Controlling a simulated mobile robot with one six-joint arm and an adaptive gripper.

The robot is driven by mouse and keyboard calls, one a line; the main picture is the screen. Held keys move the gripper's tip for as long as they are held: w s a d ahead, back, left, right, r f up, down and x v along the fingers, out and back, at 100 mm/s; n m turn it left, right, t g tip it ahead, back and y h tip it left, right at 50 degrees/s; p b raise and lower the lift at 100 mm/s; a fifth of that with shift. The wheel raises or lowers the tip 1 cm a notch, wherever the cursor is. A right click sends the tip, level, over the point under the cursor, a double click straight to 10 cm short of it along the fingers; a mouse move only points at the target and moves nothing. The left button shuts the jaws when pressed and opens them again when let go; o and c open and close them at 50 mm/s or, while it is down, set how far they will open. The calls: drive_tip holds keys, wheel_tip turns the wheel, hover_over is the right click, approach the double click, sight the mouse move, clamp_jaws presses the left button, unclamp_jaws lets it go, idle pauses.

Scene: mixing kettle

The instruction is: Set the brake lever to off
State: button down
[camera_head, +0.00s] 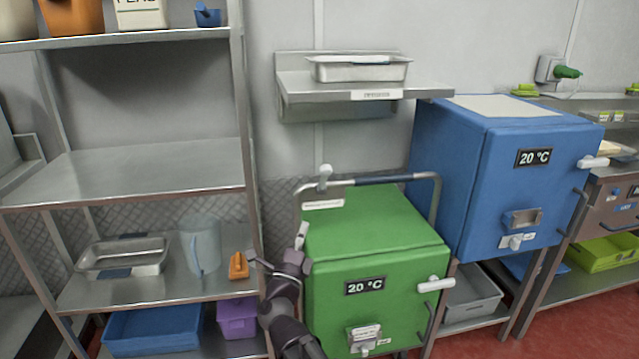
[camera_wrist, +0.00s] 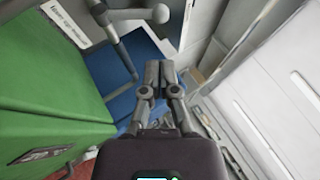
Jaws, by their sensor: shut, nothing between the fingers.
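The brake lever (camera_head: 325,176) is a pale round-ended knob on a short stem, at the top left of the rail around the green box (camera_head: 375,235). It also shows at the top of the wrist view (camera_wrist: 160,14), ahead of my fingertips and apart from them. A white label (camera_head: 323,204) lies on the green top near the lever; its print is too small to read. My gripper (camera_head: 301,238) is beside the box's left side, below the lever. In the wrist view my gripper (camera_wrist: 158,70) is shut and empty.
A metal shelf unit (camera_head: 125,175) with trays, a jug and tubs stands close on the left. A wall shelf (camera_head: 300,88) with a metal pan is above the green box. A taller blue box (camera_head: 470,180) stands to the right.

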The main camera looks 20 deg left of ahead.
sight(322, 174)
drive_tip(key=shift+w+r, duration=0.1)
drive_tip(key=shift+w, duration=0.05)
drive_tip(key=p+x, duration=0.5)
drive_tip(key=x, duration=0.6)
drive_tip(key=shift+w+r+p, duration=0.2)
drive_tip(key=shift+w+p, duration=0.05)
drive_tip(key=shift+p, duration=0.1)
drive_tip(key=shift+p+x, duration=0.4)
drive_tip(key=shift+x, duration=0.7)
drive_tip(key=shift+f, duration=0.1)
